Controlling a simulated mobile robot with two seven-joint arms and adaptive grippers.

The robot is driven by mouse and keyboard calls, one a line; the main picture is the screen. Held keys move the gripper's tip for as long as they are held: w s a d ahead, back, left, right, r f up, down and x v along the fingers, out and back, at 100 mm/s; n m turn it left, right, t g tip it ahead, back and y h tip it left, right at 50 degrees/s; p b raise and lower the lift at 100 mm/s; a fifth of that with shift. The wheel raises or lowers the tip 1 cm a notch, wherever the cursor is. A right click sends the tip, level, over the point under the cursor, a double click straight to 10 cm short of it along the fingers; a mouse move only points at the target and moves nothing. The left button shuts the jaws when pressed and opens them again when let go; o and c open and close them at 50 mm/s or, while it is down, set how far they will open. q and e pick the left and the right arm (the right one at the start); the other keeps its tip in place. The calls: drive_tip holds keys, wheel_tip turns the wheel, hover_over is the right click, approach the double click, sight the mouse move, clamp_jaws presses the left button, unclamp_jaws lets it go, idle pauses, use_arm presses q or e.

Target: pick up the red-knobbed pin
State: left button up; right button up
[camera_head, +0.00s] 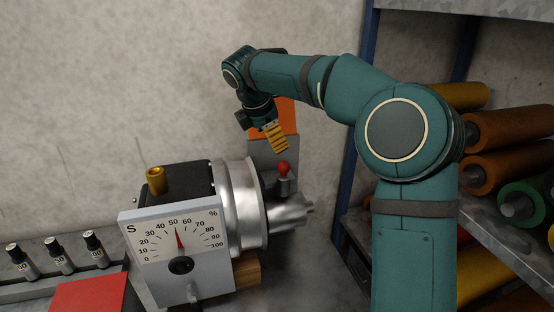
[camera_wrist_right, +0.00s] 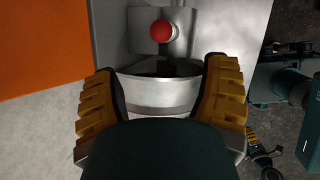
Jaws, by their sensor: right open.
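The red-knobbed pin (camera_head: 284,169) stands upright on a grey metal block at the right end of the drum machine. Its round red knob (camera_wrist_right: 162,31) shows from above in the right wrist view, near the top centre. My right gripper (camera_head: 276,138) hangs from its arm just above and slightly left of the knob in the head view, apart from it. In the right wrist view the yellow fingers of my right gripper (camera_wrist_right: 160,78) are spread wide with nothing between them. The knob lies beyond the fingertips. What seems to be my left gripper (camera_wrist_right: 261,149) is small and dark there.
A machine with a dial (camera_head: 172,238) and a silver drum (camera_head: 241,205) stands left of the pin. An orange panel (camera_head: 286,117) is behind it. A shelf with coloured rolls (camera_head: 510,127) is at right.

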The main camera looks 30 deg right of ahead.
sight(282, 163)
drive_tip(key=b+x, duration=0.1)
drive_tip(key=x, duration=0.6)
drive_tip(key=shift+s+d+f, duration=0.1)
drive_tip(key=shift+f, duration=0.05)
drive_tip(key=shift+b+x, duration=0.5)
drive_tip(key=shift+x, duration=2.6)
clamp_jaws()
